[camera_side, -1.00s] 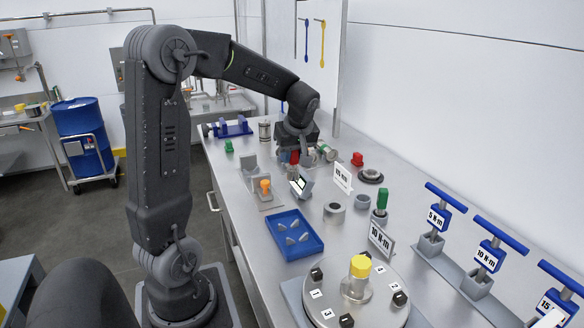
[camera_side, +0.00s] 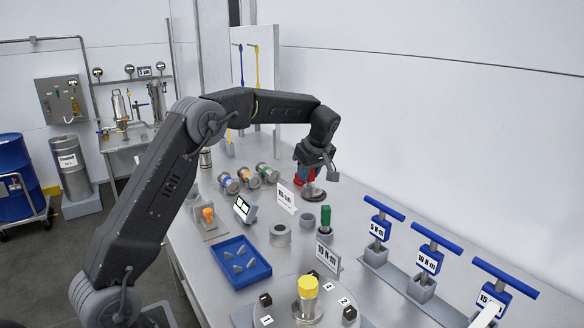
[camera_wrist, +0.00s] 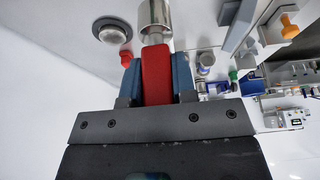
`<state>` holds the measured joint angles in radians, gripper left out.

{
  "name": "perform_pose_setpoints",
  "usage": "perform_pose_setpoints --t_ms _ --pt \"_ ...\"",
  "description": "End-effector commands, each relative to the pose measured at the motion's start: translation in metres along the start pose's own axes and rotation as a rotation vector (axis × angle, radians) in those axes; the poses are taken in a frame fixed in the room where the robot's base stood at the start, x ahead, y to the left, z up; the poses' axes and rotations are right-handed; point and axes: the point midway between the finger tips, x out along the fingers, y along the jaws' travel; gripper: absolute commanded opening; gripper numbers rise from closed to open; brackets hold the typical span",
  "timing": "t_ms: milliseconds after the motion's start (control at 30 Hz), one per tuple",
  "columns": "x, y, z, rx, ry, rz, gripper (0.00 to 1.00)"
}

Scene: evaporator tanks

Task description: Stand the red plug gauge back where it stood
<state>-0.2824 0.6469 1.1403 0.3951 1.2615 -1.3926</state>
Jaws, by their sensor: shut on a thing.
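My gripper (camera_side: 310,178) is shut on the red plug gauge (camera_wrist: 157,75), with its blue fingers on both sides of the red handle in the wrist view. A bare steel cylinder (camera_wrist: 154,14) shows beyond the handle, seemingly the gauge's plug end. In the side view my gripper is low over the back right of the bench, above a dark round base (camera_side: 313,194); whether anything touches the base is unclear. The green plug gauge (camera_side: 326,216) stands upright in a grey holder, and a small grey cup (camera_side: 307,221) beside it looks empty.
Another red thing (camera_wrist: 126,60) is close to my gripper. Fittings with coloured bands (camera_side: 247,177) lie to its left, with a white card (camera_side: 287,197) in front. A blue tray (camera_side: 240,263), a steel ring (camera_side: 280,235) and blue T-handled tools (camera_side: 427,262) are nearer the camera.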

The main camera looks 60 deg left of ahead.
Motion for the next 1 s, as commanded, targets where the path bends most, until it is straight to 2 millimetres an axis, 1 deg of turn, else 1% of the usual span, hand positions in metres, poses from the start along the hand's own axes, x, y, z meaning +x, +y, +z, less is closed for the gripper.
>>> perform_pose_setpoints --t_ms 33,133,233,567,1000 --pt "0.011 -0.002 0.003 0.001 -0.001 -0.006 0.0" --pt "0.026 -0.002 0.009 0.001 -0.002 -0.007 0.0" --pt "0.037 -0.002 0.014 0.0 -0.001 -0.004 0.0" --pt "0.05 -0.002 0.019 -0.001 0.0 -0.003 0.0" --pt "0.079 -0.002 0.031 -0.001 0.0 -0.003 0.0"
